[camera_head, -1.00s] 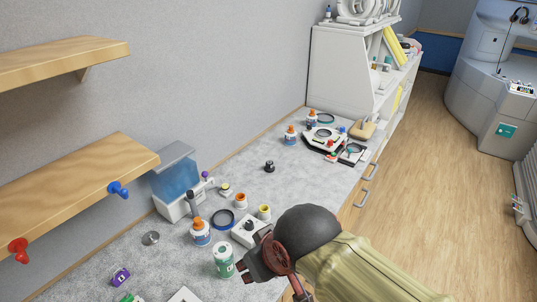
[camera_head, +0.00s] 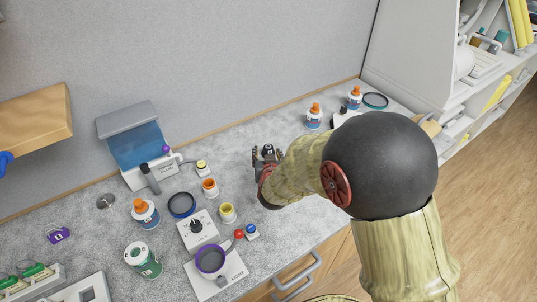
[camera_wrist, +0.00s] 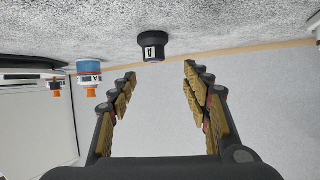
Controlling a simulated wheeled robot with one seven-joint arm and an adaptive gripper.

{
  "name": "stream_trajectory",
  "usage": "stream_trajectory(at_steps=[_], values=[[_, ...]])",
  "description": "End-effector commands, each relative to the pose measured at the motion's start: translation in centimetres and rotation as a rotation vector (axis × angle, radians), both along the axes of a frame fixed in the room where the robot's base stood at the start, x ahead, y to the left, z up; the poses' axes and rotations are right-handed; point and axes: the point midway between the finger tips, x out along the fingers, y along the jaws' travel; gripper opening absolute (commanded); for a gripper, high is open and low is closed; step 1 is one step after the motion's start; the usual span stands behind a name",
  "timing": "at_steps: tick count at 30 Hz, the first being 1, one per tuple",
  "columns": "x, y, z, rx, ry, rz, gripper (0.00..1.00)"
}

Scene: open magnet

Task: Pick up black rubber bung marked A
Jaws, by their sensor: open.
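The black rubber bung (camera_wrist: 154,46) shows in the wrist view with a white label marked A. It stands on the speckled grey bench, which appears at the top of that view. My gripper (camera_wrist: 158,76) is open, its two padded fingers pointing towards the bung, one on each side of its line. The bung looks just beyond the fingertips, not between them. In the head view the bung (camera_head: 268,151) is a small dark shape at the fingertips of my gripper (camera_head: 267,158), partly hidden by it.
White bottles with orange caps (camera_head: 313,116) stand farther right along the wall. An orange-topped jar (camera_head: 210,187), a yellow-topped jar (camera_head: 228,212) and a dark ring (camera_head: 181,205) lie to the left. The bench behind the bung is clear up to the wall.

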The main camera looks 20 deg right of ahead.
Motion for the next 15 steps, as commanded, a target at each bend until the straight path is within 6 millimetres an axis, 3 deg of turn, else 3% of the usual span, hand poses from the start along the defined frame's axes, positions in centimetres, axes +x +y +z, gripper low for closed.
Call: stream_trajectory(at_steps=[3, 15], values=[[0.3, -0.5, -1.5, -0.026, -0.024, -0.023, 0.49], [3.7, -1.5, -3.1, -0.034, -0.034, -0.031, 0.49]])
